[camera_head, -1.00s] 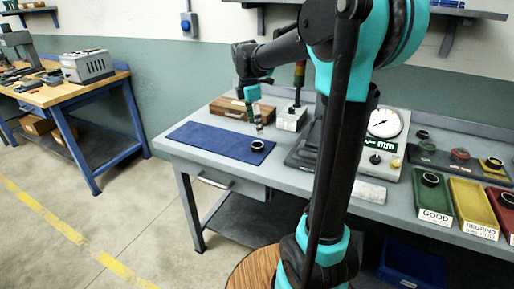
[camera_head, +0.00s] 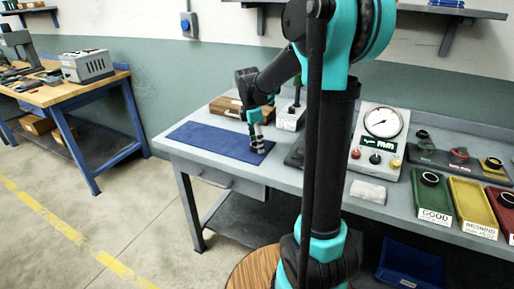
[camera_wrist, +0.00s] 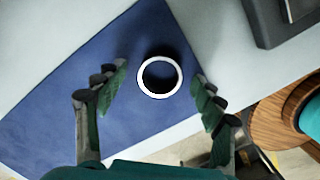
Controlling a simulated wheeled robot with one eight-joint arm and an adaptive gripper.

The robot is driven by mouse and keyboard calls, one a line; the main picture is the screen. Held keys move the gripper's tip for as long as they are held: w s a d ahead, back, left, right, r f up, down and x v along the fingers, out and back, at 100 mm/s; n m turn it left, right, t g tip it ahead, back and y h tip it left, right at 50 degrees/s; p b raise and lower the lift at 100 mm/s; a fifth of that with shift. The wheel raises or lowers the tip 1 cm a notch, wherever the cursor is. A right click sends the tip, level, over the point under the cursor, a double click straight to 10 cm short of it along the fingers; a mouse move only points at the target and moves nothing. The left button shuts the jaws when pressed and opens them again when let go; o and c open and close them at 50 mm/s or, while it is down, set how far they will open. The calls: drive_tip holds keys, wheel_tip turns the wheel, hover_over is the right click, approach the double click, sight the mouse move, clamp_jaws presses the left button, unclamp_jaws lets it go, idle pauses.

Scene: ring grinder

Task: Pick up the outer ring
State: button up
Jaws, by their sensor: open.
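The outer ring (camera_wrist: 144,87) lies on the blue mat (camera_wrist: 45,100) near the mat's edge. In the wrist view it shows a bright rim around a dark bore. My gripper (camera_wrist: 160,92) is open, with one finger on each side of the ring and a gap to both. In the head view my gripper (camera_head: 257,148) is low over the right end of the mat, and the ring is hidden there behind the fingers.
A dial gauge (camera_head: 382,122) stands right of my arm. Green GOOD (camera_head: 434,216) and yellow REGRIND (camera_head: 470,200) trays hold the right side. A wooden box (camera_head: 228,106) is behind the mat. The mat's left part is clear.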

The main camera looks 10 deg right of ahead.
drive_tip(key=c, duration=1.3)
drive_tip(key=shift+r, duration=0.1)
